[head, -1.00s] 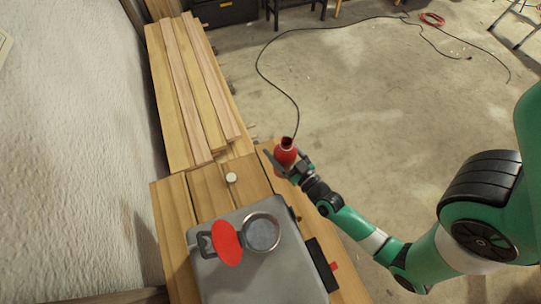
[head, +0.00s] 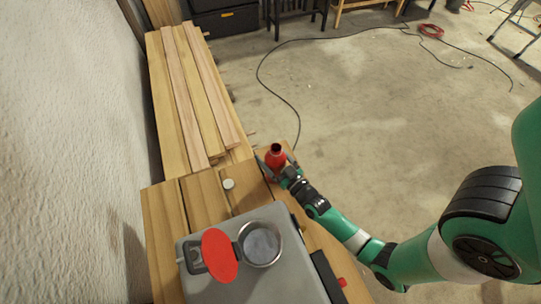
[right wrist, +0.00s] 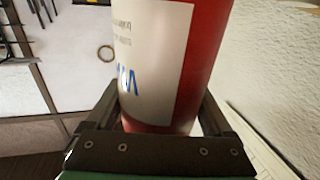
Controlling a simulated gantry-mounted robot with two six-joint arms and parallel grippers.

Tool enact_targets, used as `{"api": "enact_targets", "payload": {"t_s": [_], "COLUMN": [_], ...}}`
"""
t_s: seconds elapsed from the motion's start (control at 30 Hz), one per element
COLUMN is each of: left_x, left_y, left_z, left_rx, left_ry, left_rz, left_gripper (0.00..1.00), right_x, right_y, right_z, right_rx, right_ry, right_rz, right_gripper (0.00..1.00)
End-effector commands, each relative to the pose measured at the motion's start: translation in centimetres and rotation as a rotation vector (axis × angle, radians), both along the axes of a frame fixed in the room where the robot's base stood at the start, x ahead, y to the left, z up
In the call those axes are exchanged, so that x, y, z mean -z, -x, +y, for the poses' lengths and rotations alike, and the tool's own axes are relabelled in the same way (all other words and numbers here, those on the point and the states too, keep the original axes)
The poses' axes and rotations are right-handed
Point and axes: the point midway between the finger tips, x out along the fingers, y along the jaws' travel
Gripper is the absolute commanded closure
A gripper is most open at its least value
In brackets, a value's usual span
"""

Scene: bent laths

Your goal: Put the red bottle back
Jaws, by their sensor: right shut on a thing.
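The red bottle (head: 276,160) has a dark open top and looks about upright in the head view, at the right edge of the wooden bench. Whether its base touches the wood cannot be told. My right gripper (head: 275,169) is shut on it, with a finger on either side. In the right wrist view the bottle (right wrist: 189,70) shows large and close, with a white label facing the camera, between the two fingers (right wrist: 162,112). Its top is out of that view. My left gripper is not in view.
A grey container (head: 250,284) with a round opening and raised red lid (head: 219,255) stands on the bench (head: 165,220). A small white round piece (head: 228,184) lies near the bottle. Long laths (head: 190,90) lie behind. A black cable (head: 267,83) crosses the floor.

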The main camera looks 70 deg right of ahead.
Motion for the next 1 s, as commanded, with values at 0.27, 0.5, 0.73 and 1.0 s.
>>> {"api": "enact_targets", "payload": {"t_s": [0.27, 0.5, 0.73, 1.0], "left_x": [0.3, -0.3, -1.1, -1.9], "left_y": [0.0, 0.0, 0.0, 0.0], "left_z": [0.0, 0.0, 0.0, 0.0], "left_rx": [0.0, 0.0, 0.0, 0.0], "left_ry": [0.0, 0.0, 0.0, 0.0], "left_rz": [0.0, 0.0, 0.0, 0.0], "left_gripper": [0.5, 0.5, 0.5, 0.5], "right_x": [0.3, -0.3, -0.1, -0.1], "right_y": [0.0, 0.1, 4.2, 9.1], "right_z": [0.0, 0.1, 2.5, 5.6], "right_rx": [0.0, 0.0, -0.001, -0.003], "right_ry": [0.0, -0.001, -0.003, -0.002], "right_rz": [0.0, 0.001, 0.005, 0.002], "right_gripper": [0.0, 0.0, 0.0, 0.0]}}
